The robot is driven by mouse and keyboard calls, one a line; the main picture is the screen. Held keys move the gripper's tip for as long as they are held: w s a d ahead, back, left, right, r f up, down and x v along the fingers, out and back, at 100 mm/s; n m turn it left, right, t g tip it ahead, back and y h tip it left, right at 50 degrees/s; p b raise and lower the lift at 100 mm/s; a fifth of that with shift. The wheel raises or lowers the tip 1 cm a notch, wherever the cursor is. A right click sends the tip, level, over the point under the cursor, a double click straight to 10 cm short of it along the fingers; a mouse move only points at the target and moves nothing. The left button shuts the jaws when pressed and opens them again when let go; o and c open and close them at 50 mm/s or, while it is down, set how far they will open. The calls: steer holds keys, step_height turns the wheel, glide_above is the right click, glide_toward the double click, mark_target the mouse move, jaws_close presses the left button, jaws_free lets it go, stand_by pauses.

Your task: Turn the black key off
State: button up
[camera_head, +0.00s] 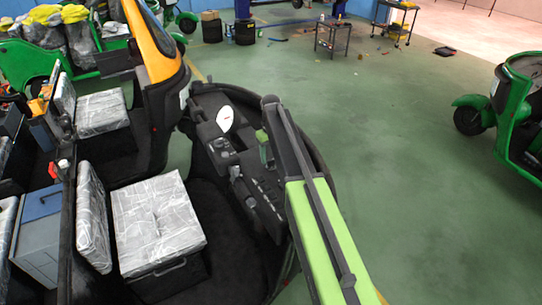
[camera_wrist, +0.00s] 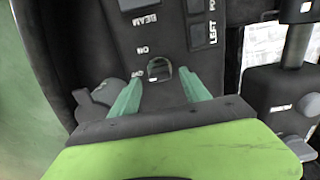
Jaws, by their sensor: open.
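The black key (camera_wrist: 159,67) sits in a dark dashboard panel (camera_wrist: 152,30), with small white ON/OFF lettering beside it, seen upside down. My gripper (camera_wrist: 162,80) is open in the wrist view. Its two teal fingers stand apart, one on each side of the key, with a visible gap to it on both sides. I cannot tell how deep the fingertips are relative to the key. In the head view the dashboard (camera_head: 262,190) lies just left of my green arm. The key is too small or hidden to make out there.
A white round gauge (camera_head: 225,119) is on the dashboard. Wrapped seats (camera_head: 160,222) fill the cab at left. A lever-like black part (camera_wrist: 95,97) is close to the left finger. Another green rickshaw (camera_head: 515,115) stands at right. The floor between is clear.

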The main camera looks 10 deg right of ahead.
mark_target(271, 160)
step_height(271, 160, up, 15)
steer(key=p, duration=1.3)
steer(key=shift+f, duration=0.15)
